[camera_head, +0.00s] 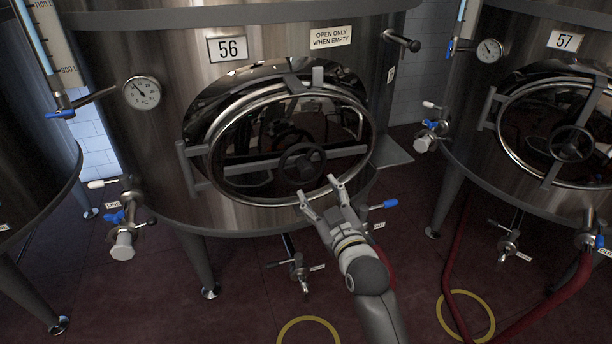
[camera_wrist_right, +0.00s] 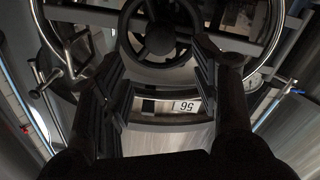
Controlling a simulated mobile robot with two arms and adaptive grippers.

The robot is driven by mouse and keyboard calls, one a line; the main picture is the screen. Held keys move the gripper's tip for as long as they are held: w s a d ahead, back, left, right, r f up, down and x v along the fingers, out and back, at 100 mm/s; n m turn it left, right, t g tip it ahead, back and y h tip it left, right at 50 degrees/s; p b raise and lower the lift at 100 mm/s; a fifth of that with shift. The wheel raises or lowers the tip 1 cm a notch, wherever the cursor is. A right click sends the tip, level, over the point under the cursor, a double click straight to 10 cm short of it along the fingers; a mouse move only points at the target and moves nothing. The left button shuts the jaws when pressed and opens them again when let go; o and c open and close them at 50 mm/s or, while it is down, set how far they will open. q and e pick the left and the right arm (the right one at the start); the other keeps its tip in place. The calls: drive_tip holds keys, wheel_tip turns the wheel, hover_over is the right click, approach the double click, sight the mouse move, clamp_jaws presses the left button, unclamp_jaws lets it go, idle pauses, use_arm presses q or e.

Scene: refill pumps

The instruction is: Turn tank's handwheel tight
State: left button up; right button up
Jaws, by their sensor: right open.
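Tank 56 (camera_head: 180,80) is a steel tank with an oval door (camera_head: 240,170) on its front, ringed by a bright metal rim. A dark handwheel (camera_head: 302,166) sits at the door's middle on a grey crossbar; the door looks shut. The handwheel also shows in the right wrist view (camera_wrist_right: 157,32), at the top between the fingers. My right gripper (camera_head: 320,190) is open and empty, just below and in front of the handwheel, apart from it. In the right wrist view, its dark fingers (camera_wrist_right: 160,75) are spread wide. My left gripper is not in view.
A sample valve with a blue handle (camera_head: 114,217) sticks out at the tank's lower left, and a blue-handled outlet (camera_head: 390,204) lies right of my gripper. A shelf-like plate (camera_head: 392,152) juts out at the right. Tank 57 (camera_head: 520,70) stands right, with red hoses (camera_head: 452,262) on the floor.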

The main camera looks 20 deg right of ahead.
sight(308, 174)
drive_tip(key=w, duration=0.9)
drive_tip(key=shift+w+a+p, duration=0.15)
drive_tip(key=shift+a+p, duration=0.05)
drive_tip(key=shift+p, duration=0.1)
drive_tip(key=shift+c, duration=0.5)
clamp_jaws()
